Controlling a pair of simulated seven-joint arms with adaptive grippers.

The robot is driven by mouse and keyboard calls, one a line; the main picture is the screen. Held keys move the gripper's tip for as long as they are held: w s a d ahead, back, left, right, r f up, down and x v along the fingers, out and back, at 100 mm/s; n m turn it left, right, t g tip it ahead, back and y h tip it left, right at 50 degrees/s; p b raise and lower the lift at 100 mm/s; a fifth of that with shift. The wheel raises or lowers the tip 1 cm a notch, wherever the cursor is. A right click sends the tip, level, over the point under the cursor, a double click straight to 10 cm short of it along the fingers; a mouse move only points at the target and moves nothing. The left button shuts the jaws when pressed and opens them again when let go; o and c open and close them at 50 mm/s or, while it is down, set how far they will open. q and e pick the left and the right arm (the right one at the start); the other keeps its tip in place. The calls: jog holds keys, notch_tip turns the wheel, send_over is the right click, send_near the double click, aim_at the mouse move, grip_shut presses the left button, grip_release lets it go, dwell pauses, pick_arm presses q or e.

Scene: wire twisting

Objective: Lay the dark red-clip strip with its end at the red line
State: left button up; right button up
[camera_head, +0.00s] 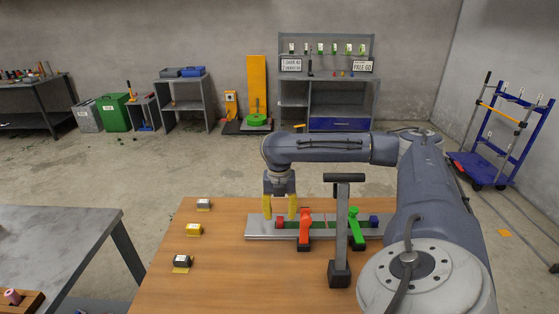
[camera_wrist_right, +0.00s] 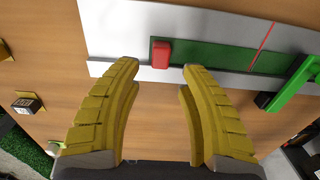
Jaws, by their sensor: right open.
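A dark green strip (camera_wrist_right: 207,55) with a red clip (camera_wrist_right: 160,52) at its left end lies on a pale metal plate (camera_wrist_right: 110,25). The red clip also shows in the head view (camera_head: 280,223). A thin red line (camera_wrist_right: 264,43) crosses the plate to the right of the clip. Green continues past the line, and I cannot tell whether that is one strip or two. My right gripper (camera_head: 280,209) is open and empty, its yellow fingers pointing down near the red clip. In the wrist view its fingertips (camera_wrist_right: 160,67) show on either side below the clip. My left gripper is not in view.
A red clamp (camera_head: 305,226) and a green clamp (camera_head: 355,229) stand along the plate, with a blue block (camera_head: 374,220) at right. A grey post (camera_head: 341,225) with a crossbar stands in front. Small blocks (camera_head: 193,230) sit at the table's left.

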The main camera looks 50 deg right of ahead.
notch_tip(320, 180, up, 8)
dwell(0.4)
jog(key=shift+w, duration=0.1)
